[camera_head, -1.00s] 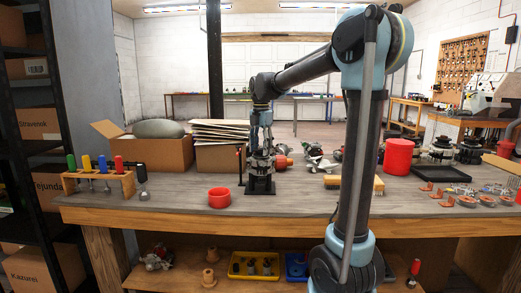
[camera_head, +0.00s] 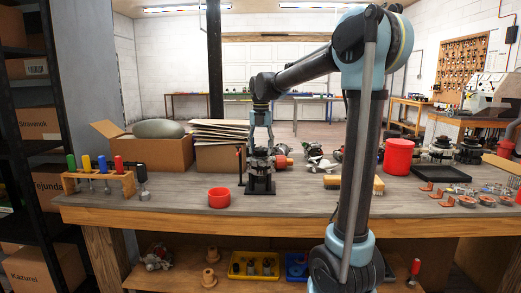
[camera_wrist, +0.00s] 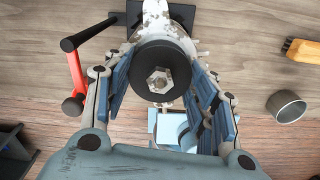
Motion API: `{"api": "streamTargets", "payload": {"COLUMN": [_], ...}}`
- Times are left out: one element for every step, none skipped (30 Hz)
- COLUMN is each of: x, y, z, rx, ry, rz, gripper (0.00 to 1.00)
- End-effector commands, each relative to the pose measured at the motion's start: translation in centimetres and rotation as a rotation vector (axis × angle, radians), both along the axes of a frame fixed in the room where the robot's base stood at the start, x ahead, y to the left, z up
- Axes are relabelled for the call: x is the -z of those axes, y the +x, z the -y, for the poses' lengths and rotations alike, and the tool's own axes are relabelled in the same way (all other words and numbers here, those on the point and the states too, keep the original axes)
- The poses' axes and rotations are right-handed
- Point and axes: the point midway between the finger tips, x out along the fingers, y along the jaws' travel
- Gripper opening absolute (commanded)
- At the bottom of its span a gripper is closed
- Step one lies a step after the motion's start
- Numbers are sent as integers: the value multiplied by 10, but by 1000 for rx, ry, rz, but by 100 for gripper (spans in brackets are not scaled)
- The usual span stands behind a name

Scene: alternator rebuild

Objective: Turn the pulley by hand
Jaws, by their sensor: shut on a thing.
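The alternator (camera_head: 260,167) stands upright in a black stand (camera_head: 260,188) on the bench, left of my arm's upright section. Its pulley is on top and shows in the wrist view as a black disc (camera_wrist: 142,72) with a silver hex nut at its centre. My gripper (camera_head: 261,141) points straight down over the alternator. In the wrist view my gripper (camera_wrist: 162,72) has one blue-padded finger on each side of the pulley and is shut on it. The pads' exact contact points are hard to see. The disc hides much of the alternator body below.
A screwdriver rack (camera_head: 98,178) stands at the left end. The bench front between rack and bowl is mostly clear.

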Motion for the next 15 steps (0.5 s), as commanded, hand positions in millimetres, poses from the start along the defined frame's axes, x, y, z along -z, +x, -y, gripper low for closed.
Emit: {"api": "streamTargets", "payload": {"x": [0, 0, 0, 0, 0, 0, 0, 0, 0, 0, 0, 0, 0, 0, 0], "y": [1, 1, 1, 1, 1, 1, 1, 1, 1, 1, 0, 0, 0, 0, 0], "z": [0, 0, 0, 0, 0, 0, 0, 0, 0, 0, 0, 0, 0, 0, 0], "rx": [-17, -26, -33, -34, -35, -34, -34, -34, -33, -33, -33, -33, -33, -33, -32], "ry": [0, 0, 0, 0, 0, 0, 0, 0, 0, 0, 0, 0, 0, 0, 0], "rz": [1, 1, 1, 1, 1, 1, 1, 1, 1, 1, 1, 1, 1, 1, 0], "gripper": [20, 20, 20, 20, 20, 20, 20, 20, 55, 61, 68, 76, 76, 76, 76]}}
